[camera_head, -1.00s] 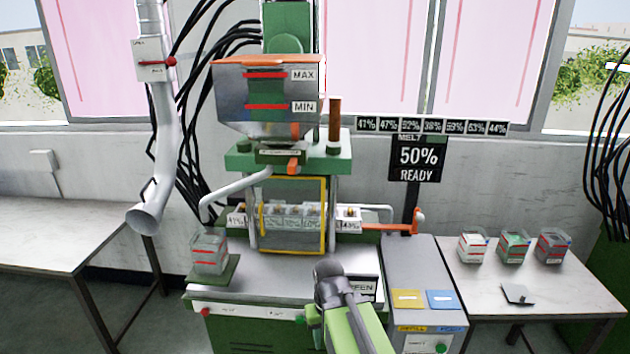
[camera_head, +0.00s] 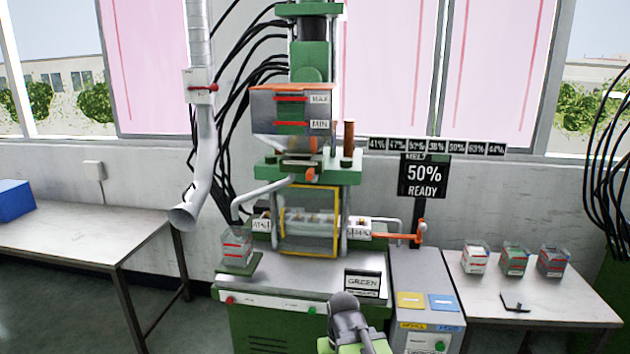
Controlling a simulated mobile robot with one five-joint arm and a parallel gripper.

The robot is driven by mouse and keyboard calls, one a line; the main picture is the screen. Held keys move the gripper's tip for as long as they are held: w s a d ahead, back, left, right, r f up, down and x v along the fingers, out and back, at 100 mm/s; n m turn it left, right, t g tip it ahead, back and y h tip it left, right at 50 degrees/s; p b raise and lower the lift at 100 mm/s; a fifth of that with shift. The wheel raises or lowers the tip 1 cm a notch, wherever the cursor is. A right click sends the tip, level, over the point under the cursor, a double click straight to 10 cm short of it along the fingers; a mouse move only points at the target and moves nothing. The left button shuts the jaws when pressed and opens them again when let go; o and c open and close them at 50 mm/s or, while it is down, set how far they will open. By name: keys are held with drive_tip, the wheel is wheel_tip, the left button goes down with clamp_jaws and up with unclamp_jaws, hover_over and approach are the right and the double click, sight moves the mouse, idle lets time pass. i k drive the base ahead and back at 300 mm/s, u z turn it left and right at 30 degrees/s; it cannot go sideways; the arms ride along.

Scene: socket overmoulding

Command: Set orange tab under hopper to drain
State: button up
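The hopper (camera_head: 290,112) with red MAX and MIN lines sits on top of the green press (camera_head: 265,165). Below it, a small orange tab (camera_head: 311,174) sticks out at the right of a plate under the hopper and hangs down. The tab's label is too small to read. My arm shows at the bottom centre, well below and in front of the tab and apart from it. The fingers of my gripper (camera_head: 345,303) are not clear enough to tell whether they are open or shut.
A clear box (camera_head: 237,247) stands on a green pad left of the yellow-framed guard (camera_head: 283,222). A GREEN sign (camera_head: 363,283) stands on the machine table. An orange lever (camera_head: 400,236) and a 50% READY screen (camera_head: 424,176) are right. Several clear boxes sit on the right table (camera_head: 590,300).

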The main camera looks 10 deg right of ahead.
sight(310, 175)
drive_tip(key=u, duration=0.1)
drive_tip(key=i, duration=0.95)
drive_tip(key=u, duration=1.45)
drive_tip(key=k, duration=0.55)
drive_tip(key=z, duration=0.25)
drive_tip(key=i, duration=0.45)
